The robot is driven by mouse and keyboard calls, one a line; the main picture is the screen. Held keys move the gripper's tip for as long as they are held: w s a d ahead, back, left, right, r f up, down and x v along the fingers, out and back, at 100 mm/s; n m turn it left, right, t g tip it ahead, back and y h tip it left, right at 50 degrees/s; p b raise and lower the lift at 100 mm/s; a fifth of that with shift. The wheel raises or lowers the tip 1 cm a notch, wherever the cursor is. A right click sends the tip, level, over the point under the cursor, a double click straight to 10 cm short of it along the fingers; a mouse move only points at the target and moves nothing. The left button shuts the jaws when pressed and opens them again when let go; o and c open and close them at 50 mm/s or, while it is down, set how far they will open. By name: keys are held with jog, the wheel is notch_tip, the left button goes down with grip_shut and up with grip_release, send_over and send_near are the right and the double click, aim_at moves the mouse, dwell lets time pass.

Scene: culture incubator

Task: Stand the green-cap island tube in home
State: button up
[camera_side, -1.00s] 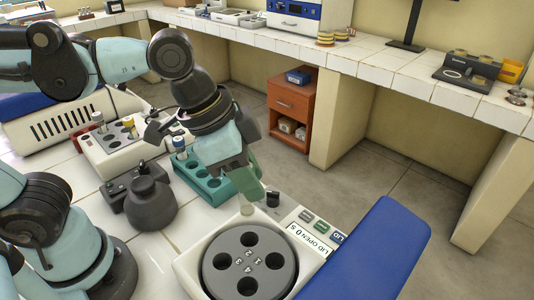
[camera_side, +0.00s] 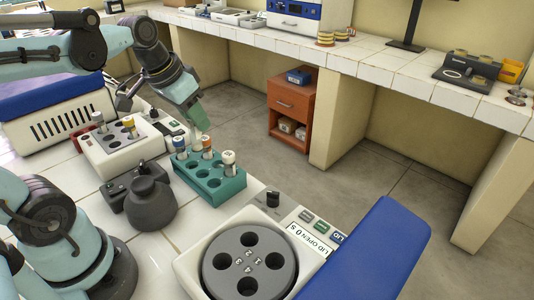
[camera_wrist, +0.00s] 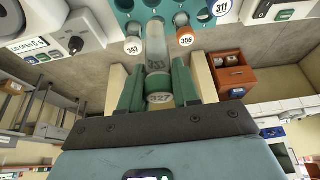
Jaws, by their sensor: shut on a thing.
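In the side view my gripper (camera_side: 196,116) is at the far side of the teal rack (camera_side: 232,187), with the tube pointing down and slightly tilted. The rack holds an orange-cap tube (camera_side: 207,146), a blue-cap tube (camera_side: 179,145) and a white-cap tube (camera_side: 228,160).
The open centrifuge (camera_side: 201,243) with its empty-looking grey rotor (camera_side: 249,267) and blue lid (camera_side: 370,250) stands in front. A white block with tubes (camera_side: 108,152) and a dark knobbed device (camera_side: 150,202) stand left of the rack. The rack's front holes look empty.

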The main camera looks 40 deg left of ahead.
aim_at(200, 147)
jog(key=shift+f, duration=2.65)
jog(key=shift+f, duration=0.35)
jog(key=shift+f, duration=0.85)
jog(key=shift+f, duration=0.1)
jog(key=shift+f, duration=1.6)
jog(key=o, duration=1.4)
